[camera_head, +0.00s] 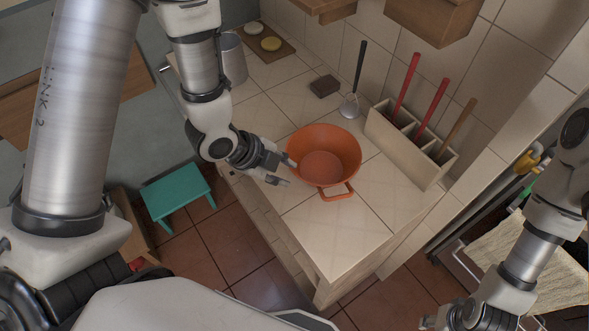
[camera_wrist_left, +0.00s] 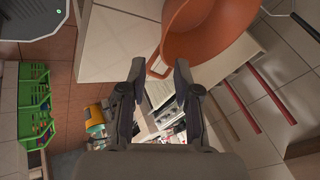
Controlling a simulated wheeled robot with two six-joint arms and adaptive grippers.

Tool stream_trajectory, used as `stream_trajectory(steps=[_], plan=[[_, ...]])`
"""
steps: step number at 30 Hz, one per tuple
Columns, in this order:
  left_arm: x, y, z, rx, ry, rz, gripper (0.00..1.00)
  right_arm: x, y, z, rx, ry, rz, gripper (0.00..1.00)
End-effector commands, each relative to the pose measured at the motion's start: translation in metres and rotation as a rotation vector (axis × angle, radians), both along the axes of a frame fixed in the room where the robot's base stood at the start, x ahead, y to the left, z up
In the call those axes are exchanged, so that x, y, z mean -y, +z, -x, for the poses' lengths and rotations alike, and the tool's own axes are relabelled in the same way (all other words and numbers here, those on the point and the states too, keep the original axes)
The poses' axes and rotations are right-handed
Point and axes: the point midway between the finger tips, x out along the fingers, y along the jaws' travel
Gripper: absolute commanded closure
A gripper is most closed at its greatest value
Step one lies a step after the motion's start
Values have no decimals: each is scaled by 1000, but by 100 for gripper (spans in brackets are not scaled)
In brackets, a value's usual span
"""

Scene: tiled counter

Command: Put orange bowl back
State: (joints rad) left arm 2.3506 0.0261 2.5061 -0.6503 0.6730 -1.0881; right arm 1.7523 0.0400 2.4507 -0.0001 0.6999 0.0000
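The orange bowl (camera_head: 322,152) stands upright on the tiled counter (camera_head: 341,234), with one handle facing the counter's near edge. It looks empty. My left gripper (camera_head: 283,172) is at the bowl's left side, close to its rim, with its fingers apart. In the left wrist view the orange bowl (camera_wrist_left: 205,28) is at the top, and its handle (camera_wrist_left: 158,64) lies just beyond the open fingertips of my left gripper (camera_wrist_left: 158,72). Nothing is between the fingers. My right arm is at the lower right of the head view, and its fingertips are not clear.
A wooden utensil holder (camera_head: 405,147) with red and brown handled tools stands right of the bowl. A ladle (camera_head: 350,104), a brown block (camera_head: 324,86) and a metal canister (camera_head: 233,58) are behind. Shelves (camera_head: 432,18) hang above. A teal stool (camera_head: 177,193) stands on the floor.

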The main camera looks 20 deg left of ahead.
Motion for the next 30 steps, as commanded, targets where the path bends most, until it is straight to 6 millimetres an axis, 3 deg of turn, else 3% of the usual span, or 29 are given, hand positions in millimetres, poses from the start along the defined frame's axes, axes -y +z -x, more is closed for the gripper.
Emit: stream_trajectory(steps=[1, 7, 10, 14, 18, 21, 24, 30], plan=[[-1, 7, 2, -2, 2, 1, 69, 0, 8, 0, -1, 0, 0, 55], [-3, 3, 3, -2, 4, 0, 69, 0, 6, 1, -2, 0, 0, 55], [-7, -12, 8, -64, 97, 17, 69, 0, 6, 1, -2, 0, 0, 55], [-26, -69, 37, -304, 522, 69, 69, 0, 5, 1, -2, 0, 0, 55], [-56, -138, 96, -557, 1153, 77, 69, 0, 6, 1, -2, 0, 0, 55], [-72, -166, 133, -632, 1493, 57, 69, 0, 6, 1, -1, 0, 0, 55], [-80, -177, 150, -650, 1654, 46, 69, 0, 6, 1, -1, 0, 0, 55], [-81, -178, 151, -650, 1674, 47, 69, 0, 6, 1, -2, 0, 0, 55]])
